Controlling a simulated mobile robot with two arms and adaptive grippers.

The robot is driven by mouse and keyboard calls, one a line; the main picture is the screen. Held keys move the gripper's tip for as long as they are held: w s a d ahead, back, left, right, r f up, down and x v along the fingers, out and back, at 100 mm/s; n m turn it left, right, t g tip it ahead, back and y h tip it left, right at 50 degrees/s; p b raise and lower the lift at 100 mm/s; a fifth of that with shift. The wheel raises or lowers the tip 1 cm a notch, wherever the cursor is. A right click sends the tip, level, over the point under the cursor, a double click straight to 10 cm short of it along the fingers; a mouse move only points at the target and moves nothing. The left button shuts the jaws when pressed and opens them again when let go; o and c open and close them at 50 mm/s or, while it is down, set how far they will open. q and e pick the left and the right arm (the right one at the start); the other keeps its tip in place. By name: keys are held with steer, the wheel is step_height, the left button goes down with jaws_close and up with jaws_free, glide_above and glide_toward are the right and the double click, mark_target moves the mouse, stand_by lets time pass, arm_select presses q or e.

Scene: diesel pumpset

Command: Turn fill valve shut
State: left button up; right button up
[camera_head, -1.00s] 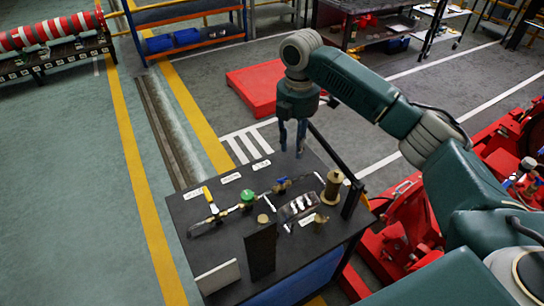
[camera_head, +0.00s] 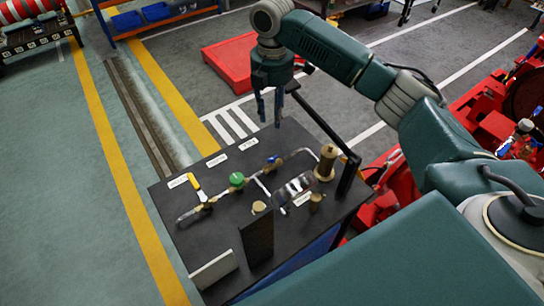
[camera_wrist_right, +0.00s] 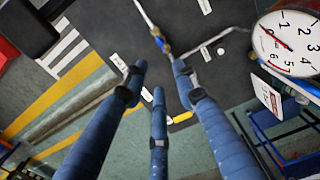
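A black bench (camera_head: 185,235) carries a pipe line with several valves. One has a yellow lever (camera_head: 194,181), one a green round handle (camera_head: 236,179) and one a blue handle (camera_head: 273,161). White labels (camera_head: 217,160) lie behind them, too small to read, so I cannot tell which is the fill valve. My right gripper (camera_head: 269,118) points down over the bench's back edge, open and empty, apart from the valves. In the right wrist view its blue fingers are spread, with the yellow lever (camera_wrist_right: 182,117) beyond them; the green handle is not visible there. My left gripper is not in view.
An upright black plate (camera_head: 257,238) and a white plate (camera_head: 214,269) stand at the bench front. A brass cylinder (camera_head: 327,162) and a black post (camera_head: 349,178) stand at its right. A pressure gauge (camera_wrist_right: 290,44) shows in the right wrist view. Red machinery (camera_head: 490,130) lies right.

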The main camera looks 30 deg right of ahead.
steer(key=b, duration=0.5)
glide_above(272, 159)
step_height(272, 159, down, 7)
steer(key=f, duration=0.3)
steer(key=f+p, duration=0.1)
steer(key=f, duration=0.6)
steer(key=shift+w+d+f, duration=0.15)
steer(key=shift+w, duration=0.15)
jaws_close()
